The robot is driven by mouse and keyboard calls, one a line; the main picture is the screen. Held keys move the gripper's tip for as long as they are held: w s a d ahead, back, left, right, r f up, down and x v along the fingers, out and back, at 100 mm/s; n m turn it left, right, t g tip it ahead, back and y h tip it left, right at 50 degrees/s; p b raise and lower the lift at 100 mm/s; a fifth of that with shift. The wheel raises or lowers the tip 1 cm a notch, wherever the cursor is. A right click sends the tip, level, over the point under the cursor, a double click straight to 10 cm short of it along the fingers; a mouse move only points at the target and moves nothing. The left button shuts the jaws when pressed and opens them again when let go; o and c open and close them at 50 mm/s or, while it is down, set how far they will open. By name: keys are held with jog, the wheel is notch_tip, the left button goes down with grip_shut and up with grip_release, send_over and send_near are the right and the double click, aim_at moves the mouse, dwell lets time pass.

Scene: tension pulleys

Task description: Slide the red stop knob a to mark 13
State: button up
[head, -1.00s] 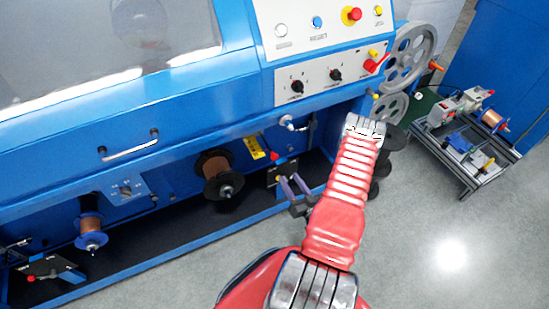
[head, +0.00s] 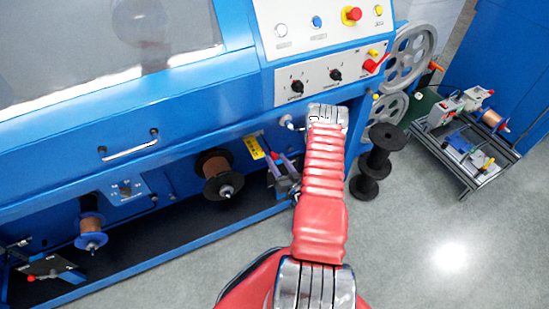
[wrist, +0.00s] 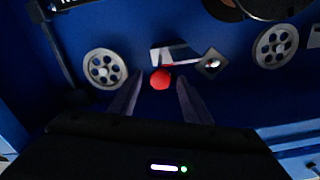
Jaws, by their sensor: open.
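A round red knob (wrist: 160,79) shows in the wrist view, just beyond and between the tips of my open gripper (wrist: 160,84). No contact between fingers and knob can be made out. A pale plate (wrist: 176,53) lies just behind the knob. Another red knob (head: 31,278) sits on a dark plate at the lower left. No letter or mark 13 is readable in either view.
Two grey spoked pulleys (wrist: 105,69) (wrist: 276,46) flank the knob in the wrist view. A copper spool (head: 215,168) hangs left of my gripper. Stacked black spools (head: 372,162) stand right of my arm. The grey floor at the lower right is clear.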

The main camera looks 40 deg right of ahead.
aim_at(271, 152)
jog(key=shift+x, duration=1.2)
jog(key=shift+c, duration=0.4)
grip_shut()
